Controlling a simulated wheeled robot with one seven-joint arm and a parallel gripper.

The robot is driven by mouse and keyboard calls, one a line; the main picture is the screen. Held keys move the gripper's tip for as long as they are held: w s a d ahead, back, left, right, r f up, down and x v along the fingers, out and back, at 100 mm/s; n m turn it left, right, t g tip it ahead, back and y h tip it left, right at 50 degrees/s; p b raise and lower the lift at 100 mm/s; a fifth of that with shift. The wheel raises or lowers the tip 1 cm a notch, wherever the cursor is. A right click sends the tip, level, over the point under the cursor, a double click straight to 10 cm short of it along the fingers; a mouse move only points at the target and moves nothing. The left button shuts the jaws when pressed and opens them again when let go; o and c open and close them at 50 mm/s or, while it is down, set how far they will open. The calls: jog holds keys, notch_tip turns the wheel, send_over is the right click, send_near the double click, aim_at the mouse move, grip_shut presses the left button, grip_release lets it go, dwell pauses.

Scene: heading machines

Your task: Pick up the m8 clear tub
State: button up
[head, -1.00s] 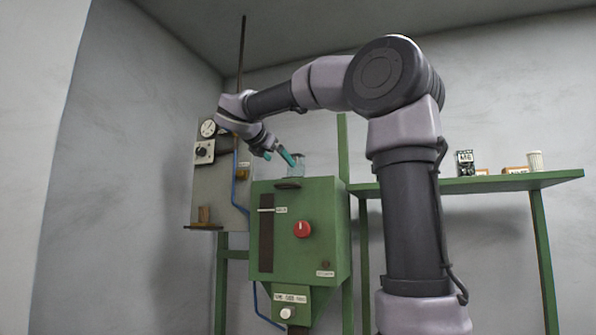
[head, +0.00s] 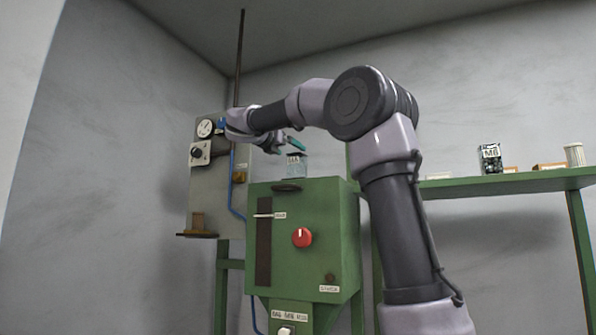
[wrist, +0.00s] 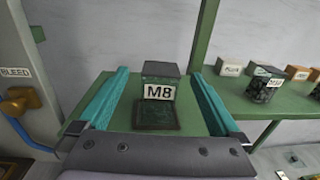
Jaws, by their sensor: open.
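The M8 clear tub (wrist: 159,72) stands upright on top of the green machine (wrist: 84,104), its white M8 label facing the wrist camera. In the head view the tub (head: 297,166) is on the top of the machine (head: 340,215). My gripper (wrist: 163,75) is open, with its teal fingers on either side of the tub in the wrist view, gaps showing on both sides. In the head view my gripper (head: 297,145) shows at the tub's upper edge. I cannot tell how far above the tub the fingers are.
A dark square plate (wrist: 157,117) lies in front of the tub. A green post (wrist: 205,32) rises behind it. A green shelf (head: 455,187) at right holds another labelled tub (head: 490,158), a white ribbed cup (head: 574,154) and small boxes. A grey gauge panel (head: 213,185) stands at left.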

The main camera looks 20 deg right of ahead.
aim_at(293, 155)
jog(key=shift+f+x, duration=0.2)
jog(key=shift+x, duration=0.8)
jog(key=shift+f+x, duration=0.2)
jog(key=shift+x, duration=0.85)
jog(key=shift+f+x, duration=0.2)
jog(key=shift+x, duration=0.8)
jog(key=shift+s, duration=0.15)
grip_shut()
